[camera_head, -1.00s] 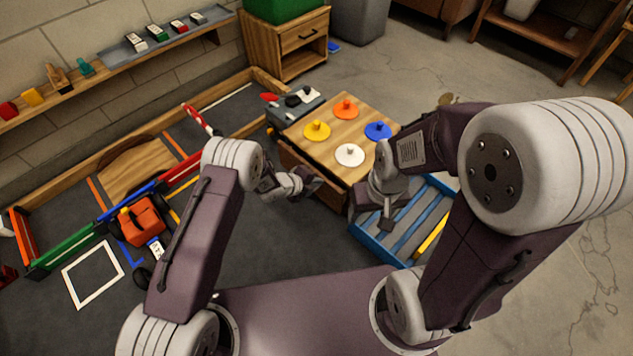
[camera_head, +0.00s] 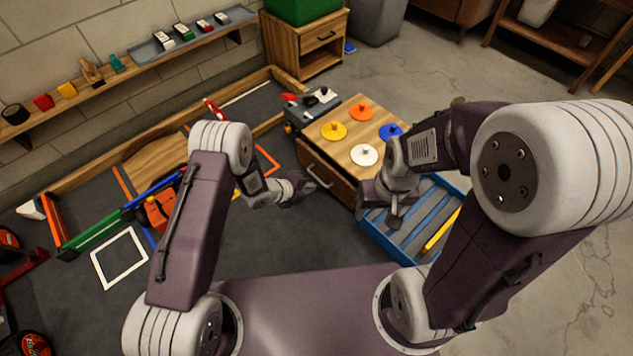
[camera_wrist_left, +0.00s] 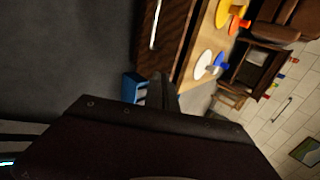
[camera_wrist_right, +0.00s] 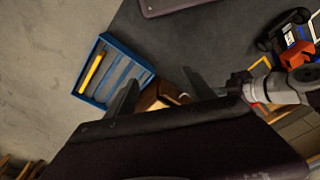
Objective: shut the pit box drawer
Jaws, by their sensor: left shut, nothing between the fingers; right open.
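The pit box (camera_head: 349,148) is a wooden box with a light top carrying yellow, orange, blue and white knobbed discs. Its dark drawer front (camera_head: 333,185) with a pale bar handle (camera_head: 319,177) faces my left gripper. The front looks close against the box body; I cannot tell whether a small gap is left. The handle also shows in the left wrist view (camera_wrist_left: 155,25). My left gripper (camera_head: 305,193) is shut and empty, in front of the drawer and apart from it. My right gripper (camera_head: 391,217) is open and empty, over the blue tray's near side.
The blue slotted tray (camera_head: 408,250) with a yellow bar stands right of the box. A grey tool (camera_head: 312,108) sits at the box's back left. An orange car (camera_head: 160,210) and a white floor square (camera_head: 120,258) lie left. Dark floor before the drawer is clear.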

